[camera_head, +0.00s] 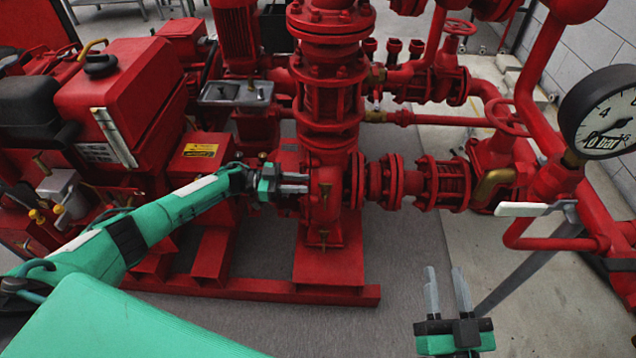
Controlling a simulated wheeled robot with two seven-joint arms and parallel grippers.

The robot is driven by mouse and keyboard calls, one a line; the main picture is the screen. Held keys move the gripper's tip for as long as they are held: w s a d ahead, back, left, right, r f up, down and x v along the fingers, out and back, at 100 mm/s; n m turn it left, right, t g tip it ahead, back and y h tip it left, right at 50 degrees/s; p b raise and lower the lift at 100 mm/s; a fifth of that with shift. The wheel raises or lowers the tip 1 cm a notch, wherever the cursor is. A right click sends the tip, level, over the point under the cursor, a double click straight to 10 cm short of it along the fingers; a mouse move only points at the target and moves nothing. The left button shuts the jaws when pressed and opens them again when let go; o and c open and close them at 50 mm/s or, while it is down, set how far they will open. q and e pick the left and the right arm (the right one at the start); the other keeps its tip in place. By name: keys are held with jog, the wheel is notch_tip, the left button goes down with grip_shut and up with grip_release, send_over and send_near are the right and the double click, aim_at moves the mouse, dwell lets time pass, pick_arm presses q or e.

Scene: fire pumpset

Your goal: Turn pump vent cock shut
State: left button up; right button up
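The red pump (330,170) stands in the middle of the head view. Small brass fittings sit on its casing, an upper one (325,189) and a lower one (323,236); I cannot tell for sure which is the vent cock. My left gripper (306,183) reaches in from the left, its fingers pointing right at the casing, just left of the upper fitting. A narrow gap shows between its fingers, with nothing seen in it; whether they touch the pump is unclear. My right gripper (446,278) is open and empty at the lower right, its fingers pointing up, away from the pump.
A pressure gauge (601,112) and a white-handled lever (536,209) stand at the right, near my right arm. Red flanged pipework (425,184) runs right from the pump. A red engine (120,100) fills the left. The grey floor (400,260) is open between pump and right gripper.

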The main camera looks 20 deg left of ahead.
pick_arm(q)
jog(key=v, duration=0.6)
jog(key=shift+a, duration=0.1)
